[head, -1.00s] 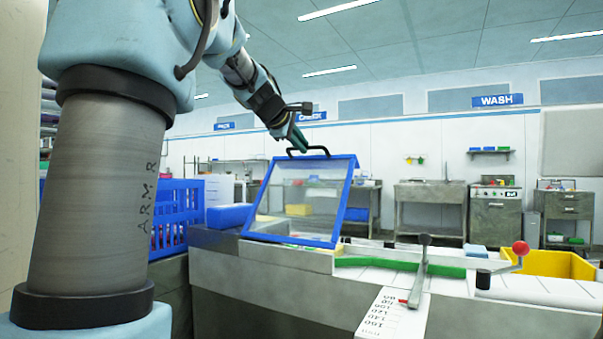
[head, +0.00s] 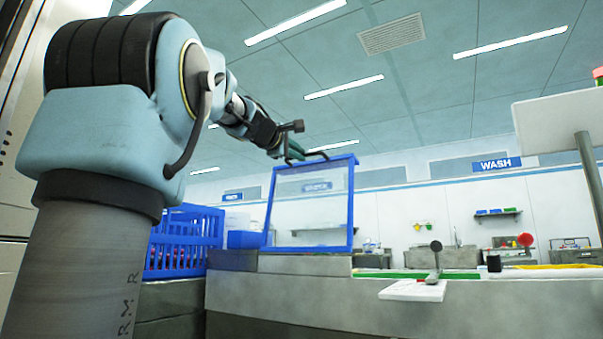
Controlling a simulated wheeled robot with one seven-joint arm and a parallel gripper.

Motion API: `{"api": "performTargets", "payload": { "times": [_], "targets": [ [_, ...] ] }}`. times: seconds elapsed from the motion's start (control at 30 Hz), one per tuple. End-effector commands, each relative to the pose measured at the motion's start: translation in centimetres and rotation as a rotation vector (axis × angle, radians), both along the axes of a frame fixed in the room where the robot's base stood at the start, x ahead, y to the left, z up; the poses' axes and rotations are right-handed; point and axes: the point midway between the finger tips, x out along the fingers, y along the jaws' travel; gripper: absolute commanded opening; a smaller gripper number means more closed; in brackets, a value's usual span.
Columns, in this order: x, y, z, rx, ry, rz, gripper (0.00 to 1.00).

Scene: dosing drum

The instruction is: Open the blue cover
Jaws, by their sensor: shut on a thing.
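The blue cover (head: 353,208) is a clear panel in a blue frame. It stands raised, close to upright, on the left part of the grey machine (head: 300,264). A dark bar handle (head: 317,153) is on its top edge. My gripper (head: 291,153) reaches in from the upper left and is shut on the handle at its left part. The fingertips are small in the view, and their exact contact is hard to see.
A blue crate (head: 186,238) stands left of the cover, with a smaller blue box (head: 244,239) beside it. A lever (head: 435,262) and a white scale plate (head: 413,291) are on the machine's front right. A pale shelf (head: 560,122) on a post is at the right.

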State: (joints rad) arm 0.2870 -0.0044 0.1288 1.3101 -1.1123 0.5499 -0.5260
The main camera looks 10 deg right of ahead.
Motion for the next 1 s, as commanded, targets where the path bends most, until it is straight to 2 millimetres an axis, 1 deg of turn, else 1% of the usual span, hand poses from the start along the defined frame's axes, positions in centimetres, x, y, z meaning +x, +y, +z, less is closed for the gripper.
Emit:
{"api": "performTargets", "payload": {
  "times": [0.03, 0.33, 0.8, 0.83, 1.0],
  "targets": [
    [-0.20, 0.20, -0.68, -0.006, -0.009, 0.001, 0.00],
    [-0.86, 0.70, -0.36, -0.029, -0.039, 0.000, 0.00],
    [-0.92, 0.76, -0.21, -0.033, -0.043, 0.000, 0.00],
    [-0.92, 0.76, -0.21, -0.033, -0.043, 0.000, 0.18],
    [-0.93, 0.75, -0.20, -0.033, -0.043, 0.000, 0.37]
  ]
}}
